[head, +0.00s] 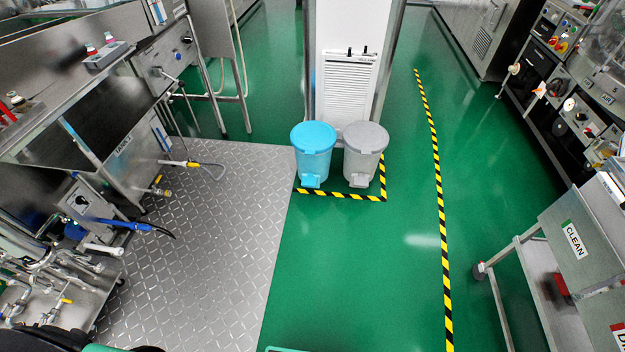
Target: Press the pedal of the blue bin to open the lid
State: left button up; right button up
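The blue bin (313,158) stands upright on the green floor in the middle of the head view, in front of a white column. Its round blue lid (313,136) looks shut. Its blue pedal (311,181) sticks out at the bottom front. A grey bin (361,157) of the same shape stands close on its right, with its lid also shut. Neither of my grippers shows in the view, and nothing touches the blue bin's pedal.
Yellow-black floor tape (343,197) edges the bins' front and right side. A metal floor plate (205,240) and steel washing equipment lie left. A cart (575,250) marked CLEAN stands right. The green floor (360,265) before the bins is mostly clear.

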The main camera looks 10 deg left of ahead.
aim_at(310, 181)
jog(key=i+j+z, duration=0.15)
jog(key=i+j, duration=0.2)
jog(key=i, duration=0.35)
jog(key=i+j+z, duration=0.15)
jog(key=i+j, duration=0.25)
jog(key=i, duration=0.25)
jog(key=i+j+z, duration=0.2)
jog(key=i+j, duration=0.3)
jog(key=i, duration=0.15)
